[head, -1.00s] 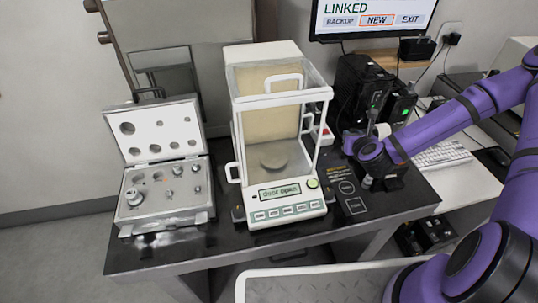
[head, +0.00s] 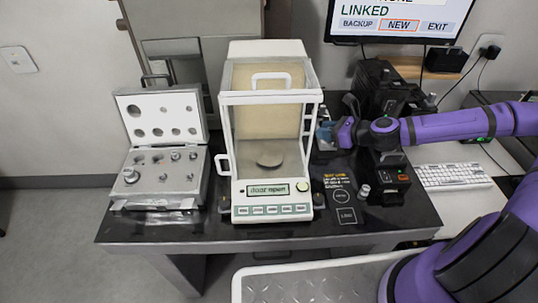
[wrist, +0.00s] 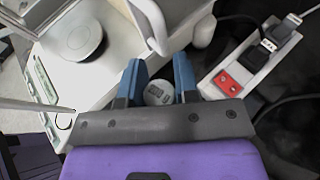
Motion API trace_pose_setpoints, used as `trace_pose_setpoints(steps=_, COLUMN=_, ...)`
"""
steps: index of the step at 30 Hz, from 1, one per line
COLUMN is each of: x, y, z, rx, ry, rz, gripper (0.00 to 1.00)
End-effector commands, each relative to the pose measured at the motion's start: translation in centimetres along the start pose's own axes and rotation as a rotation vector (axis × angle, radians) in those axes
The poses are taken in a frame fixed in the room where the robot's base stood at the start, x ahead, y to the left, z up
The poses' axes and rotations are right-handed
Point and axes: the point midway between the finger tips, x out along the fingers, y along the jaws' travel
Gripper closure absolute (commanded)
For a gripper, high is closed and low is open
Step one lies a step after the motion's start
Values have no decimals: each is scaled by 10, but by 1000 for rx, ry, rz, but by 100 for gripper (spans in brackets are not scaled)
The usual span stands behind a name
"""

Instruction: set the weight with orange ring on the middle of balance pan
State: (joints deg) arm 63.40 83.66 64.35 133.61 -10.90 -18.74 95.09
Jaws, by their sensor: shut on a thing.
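The balance (head: 235,190) is a white-framed glass case whose display reads "door open". Its round grey pan (head: 269,160) is bare, and the pan also shows at the upper left in the wrist view (wrist: 84,38). My gripper (head: 326,132) is just outside the balance's right side. In the wrist view its blue fingers (wrist: 158,80) are shut on a small silvery weight (wrist: 157,95), seen from its top. No orange ring can be made out on it from here.
An open weight case (head: 160,205) with several weights stands left of the balance. A small metal piece (head: 364,192) stands on the dark table (head: 300,232) by a black device (head: 392,180). A red-switched power strip (wrist: 235,78) lies right of my fingers.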

Motion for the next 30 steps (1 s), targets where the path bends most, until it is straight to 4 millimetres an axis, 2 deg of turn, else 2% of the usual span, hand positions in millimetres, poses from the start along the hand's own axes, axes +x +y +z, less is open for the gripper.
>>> trace_pose_setpoints(steps=9, x=-31, y=23, z=31, rx=-144, ry=1, rz=338, gripper=100)
trace_pose_setpoints(steps=17, x=-49, y=33, z=42, rx=-197, ry=1, rz=478, gripper=100)
trace_pose_setpoints(steps=22, x=-34, y=48, z=50, rx=-203, ry=0, rz=494, gripper=100)
trace_pose_setpoints(steps=30, x=12, y=86, z=68, rx=-204, ry=1, rz=494, gripper=100)
